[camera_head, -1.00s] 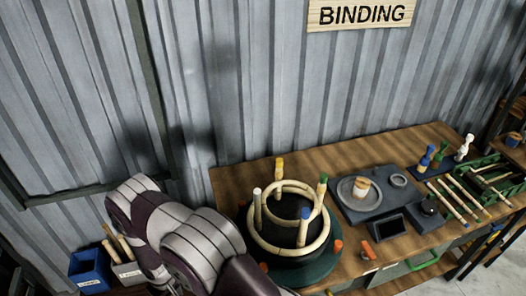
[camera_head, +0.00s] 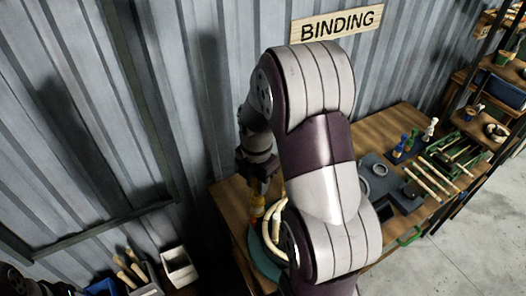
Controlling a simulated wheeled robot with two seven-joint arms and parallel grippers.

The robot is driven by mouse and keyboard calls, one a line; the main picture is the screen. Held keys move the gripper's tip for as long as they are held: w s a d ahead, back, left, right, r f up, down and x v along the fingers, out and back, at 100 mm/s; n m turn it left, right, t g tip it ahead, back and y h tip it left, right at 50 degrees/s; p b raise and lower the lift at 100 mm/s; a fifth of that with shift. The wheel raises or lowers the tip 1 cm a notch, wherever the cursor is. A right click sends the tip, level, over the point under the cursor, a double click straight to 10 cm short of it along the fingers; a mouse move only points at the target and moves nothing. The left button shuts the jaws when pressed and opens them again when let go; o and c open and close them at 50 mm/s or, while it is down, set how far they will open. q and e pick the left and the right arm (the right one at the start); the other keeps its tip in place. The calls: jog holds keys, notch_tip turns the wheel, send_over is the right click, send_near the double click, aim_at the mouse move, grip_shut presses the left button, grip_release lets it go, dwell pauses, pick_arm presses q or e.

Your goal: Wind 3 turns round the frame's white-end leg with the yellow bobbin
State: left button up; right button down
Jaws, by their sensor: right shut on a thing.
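The round rattan frame (camera_head: 273,228) stands on a dark green round base (camera_head: 262,262) on the bench. My right arm covers much of the frame, and its white-end leg cannot be made out. My right gripper (camera_head: 257,190) points down over the left side of the frame. It is shut on a small yellow-orange thing (camera_head: 257,208), which looks like the yellow bobbin, close beside the frame's rings. Whether any strand goes round a leg cannot be seen. My left gripper is not in view.
On the bench's right are a dark tray (camera_head: 405,203), blue (camera_head: 400,146), green and white upright pieces, and several rattan sticks (camera_head: 433,176). Bins with sticks (camera_head: 135,270) stand at lower left. A corrugated wall (camera_head: 110,110) rises behind the bench.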

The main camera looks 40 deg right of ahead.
jog(key=shift+s+r+n, duration=0.15)
jog(key=shift+r+n, duration=0.05)
jog(key=shift+n, duration=0.4)
jog(key=shift+s+r+n, duration=0.15)
jog(key=shift+n, duration=0.45)
jog(key=b, duration=0.6)
send_over(261, 210)
jog(key=f, duration=0.6)
jog(key=shift+w+d, duration=0.25)
jog(key=shift+d, duration=0.15)
jog(key=f+b, duration=0.1)
jog(key=f, duration=0.1)
jog(key=f+b, duration=0.1)
jog(key=f, duration=0.1)
jog(key=f+b, duration=0.1)
jog(key=f, duration=0.1)
jog(key=shift+w+b, duration=0.3)
jog(key=shift+b, duration=0.1)
jog(key=shift+s+f+b, duration=0.1)
jog(key=shift+f+b, duration=0.25)
jog(key=shift+f, duration=0.15)
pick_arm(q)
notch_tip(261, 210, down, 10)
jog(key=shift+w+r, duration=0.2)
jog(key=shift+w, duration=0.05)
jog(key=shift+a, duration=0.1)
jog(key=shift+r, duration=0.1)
